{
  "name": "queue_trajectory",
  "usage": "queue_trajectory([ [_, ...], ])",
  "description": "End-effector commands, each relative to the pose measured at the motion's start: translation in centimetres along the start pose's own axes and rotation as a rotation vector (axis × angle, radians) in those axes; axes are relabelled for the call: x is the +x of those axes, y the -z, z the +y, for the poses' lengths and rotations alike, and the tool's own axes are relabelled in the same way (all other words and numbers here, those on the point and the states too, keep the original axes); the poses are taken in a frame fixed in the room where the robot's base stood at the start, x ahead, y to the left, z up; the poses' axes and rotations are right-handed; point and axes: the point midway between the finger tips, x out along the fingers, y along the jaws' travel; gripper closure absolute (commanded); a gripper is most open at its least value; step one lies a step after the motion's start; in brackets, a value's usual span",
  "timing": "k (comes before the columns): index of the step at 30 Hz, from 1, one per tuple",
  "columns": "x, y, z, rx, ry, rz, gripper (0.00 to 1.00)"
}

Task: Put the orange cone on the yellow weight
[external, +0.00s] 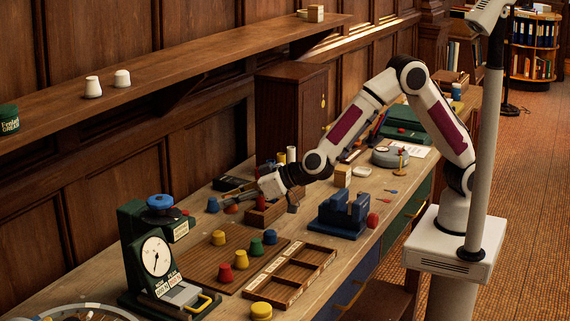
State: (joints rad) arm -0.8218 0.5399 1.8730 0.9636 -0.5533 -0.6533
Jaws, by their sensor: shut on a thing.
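My gripper (238,200) reaches in from the right over the bench, pointing left and slightly down. Its dark fingers appear shut on a small orange-red piece at their tips, which looks like the orange cone (231,209). Its shape is partly hidden and small. I cannot tell whether it touches the bench. A round yellow piece with a raised top, likely the yellow weight (261,311), stands at the near edge of the bench, in front of the wooden tray and well apart from my gripper.
Several coloured tapered pieces (255,245) stand on a brown slatted board (205,262). An empty compartment tray (316,259) lies beside it. A green dial scale (153,255) stands at front left. A blue block holder (343,213) is right of my gripper, a wooden block (264,215) below it.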

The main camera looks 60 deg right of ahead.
Motion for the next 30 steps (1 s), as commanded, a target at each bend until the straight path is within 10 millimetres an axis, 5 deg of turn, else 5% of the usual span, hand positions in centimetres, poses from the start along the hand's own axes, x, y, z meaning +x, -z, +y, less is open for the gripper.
queue_trajectory([
  [9, -2.6, 1.1, -10.6, -0.116, 0.242, 0.003, 0.98],
  [15, -4.5, 1.0, -15.9, -0.178, 0.369, 0.002, 0.98],
  [30, -8.1, 0.3, -23.3, -0.269, 0.558, 0.003, 0.98],
])
